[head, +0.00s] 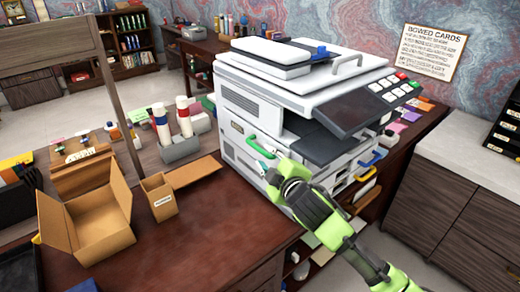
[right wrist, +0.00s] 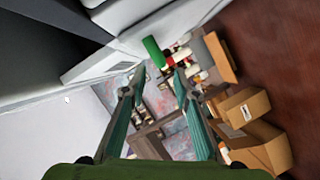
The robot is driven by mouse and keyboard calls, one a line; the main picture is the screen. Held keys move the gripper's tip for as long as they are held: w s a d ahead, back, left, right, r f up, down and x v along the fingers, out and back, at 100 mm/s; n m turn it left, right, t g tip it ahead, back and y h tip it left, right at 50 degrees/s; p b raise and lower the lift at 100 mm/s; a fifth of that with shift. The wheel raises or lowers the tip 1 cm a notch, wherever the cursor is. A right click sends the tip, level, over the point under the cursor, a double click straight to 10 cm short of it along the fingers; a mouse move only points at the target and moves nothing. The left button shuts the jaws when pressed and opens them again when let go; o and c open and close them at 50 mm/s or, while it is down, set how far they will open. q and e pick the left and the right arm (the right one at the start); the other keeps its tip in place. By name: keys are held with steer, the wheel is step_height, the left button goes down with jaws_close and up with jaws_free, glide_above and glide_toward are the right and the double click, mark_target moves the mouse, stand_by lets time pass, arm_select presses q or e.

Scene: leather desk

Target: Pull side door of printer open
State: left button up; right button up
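The white printer (head: 300,80) stands on the brown desk. Its left side carries a green handle (head: 264,147) on the side door, which looks flush with the body. My right gripper (head: 268,166) is at this side, just below and in front of the handle. In the right wrist view, its two teal-padded fingers (right wrist: 160,85) are apart with nothing between them. The green handle (right wrist: 153,52) is beyond the fingertips, near the left finger, with no visible contact. My left gripper is not in view.
An open cardboard box (head: 100,228) and a small labelled box (head: 159,198) stand on the desk left of the printer. A grey holder with bottles (head: 180,147) is behind them. The desk top in front of the printer's left side is clear. A counter (head: 465,150) is at the right.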

mark_target(261, 152)
steer(key=shift+p+x, duration=0.3)
steer(key=shift+x, duration=2.75)
steer(key=shift+a, duration=0.1)
jaws_close()
